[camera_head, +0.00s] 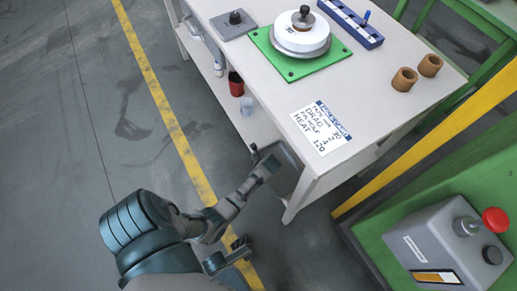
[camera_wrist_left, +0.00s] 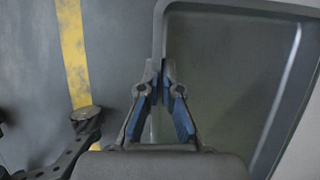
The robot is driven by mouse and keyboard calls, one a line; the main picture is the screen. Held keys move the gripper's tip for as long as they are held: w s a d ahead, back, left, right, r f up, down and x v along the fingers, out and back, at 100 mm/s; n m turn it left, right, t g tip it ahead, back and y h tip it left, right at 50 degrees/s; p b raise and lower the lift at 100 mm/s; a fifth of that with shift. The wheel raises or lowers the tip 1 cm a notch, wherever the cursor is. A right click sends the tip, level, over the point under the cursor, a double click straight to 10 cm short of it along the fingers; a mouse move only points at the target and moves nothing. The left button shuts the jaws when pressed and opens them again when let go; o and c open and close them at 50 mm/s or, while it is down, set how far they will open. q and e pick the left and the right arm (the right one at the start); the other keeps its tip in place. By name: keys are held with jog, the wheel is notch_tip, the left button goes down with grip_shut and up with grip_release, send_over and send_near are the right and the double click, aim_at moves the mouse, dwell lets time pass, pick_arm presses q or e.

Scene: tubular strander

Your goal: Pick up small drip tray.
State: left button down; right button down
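The small drip tray (camera_head: 285,168) is a grey, shallow, rectangular tray with a raised rim, beside the near end of the table's lower part. In the left wrist view the tray (camera_wrist_left: 225,85) fills the right side and appears empty. My left gripper (camera_head: 264,163) reaches its near-left edge. In the wrist view the gripper's blue-padded fingertips (camera_wrist_left: 160,72) sit close together on both sides of the tray's rim. Part of the tray is hidden by the gripper and table in the head view. I cannot tell whether it rests on anything.
A white table (camera_head: 375,100) carries a green plate (camera_head: 280,66), brown cylinders (camera_head: 404,79) and a sign (camera_head: 321,128). A red cup (camera_head: 236,84) stands on the lower shelf. A grey control box (camera_head: 440,245) is at lower right. Floor on the left is clear.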

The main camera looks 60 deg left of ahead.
pick_arm(q)
jog(key=shift+s, duration=0.1)
jog(key=c, duration=1.2)
grip_release()
jog(key=shift+c, duration=0.2)
jog(key=shift+r, duration=0.15)
jog(key=v, duration=1.1)
jog(key=shift+r, duration=0.2)
jog(key=shift+d, duration=0.15)
